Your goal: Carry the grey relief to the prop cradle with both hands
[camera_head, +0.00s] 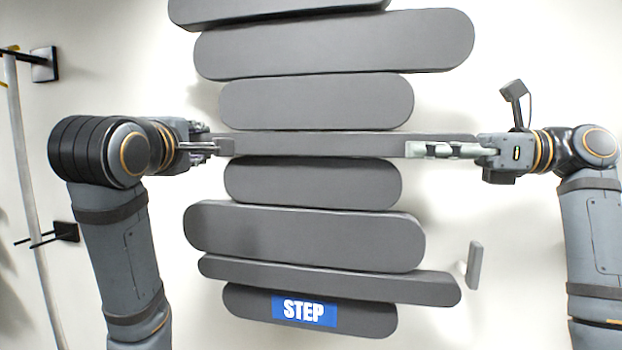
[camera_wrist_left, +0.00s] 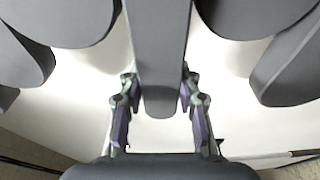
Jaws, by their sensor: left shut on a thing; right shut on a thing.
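The grey relief (camera_head: 312,102) is a stack of several rounded grey bars of differing lengths, upright in front of the white wall. Its lowest bar bears a blue STEP label (camera_head: 304,311). My left gripper (camera_head: 230,147) is shut on the left end of the thin middle bar (camera_head: 320,144). My right gripper (camera_head: 410,149) is shut on the same bar's right end. In the left wrist view the bar (camera_wrist_left: 160,50) runs between the two fingers of the left gripper (camera_wrist_left: 158,92). I cannot pick out a prop cradle in these views.
At the left, black wall brackets (camera_head: 44,64) and (camera_head: 67,231) with pegs stand out beside a pale upright pole (camera_head: 22,150). A small grey block (camera_head: 474,265) sticks out from the wall at lower right. The wall at upper right is bare.

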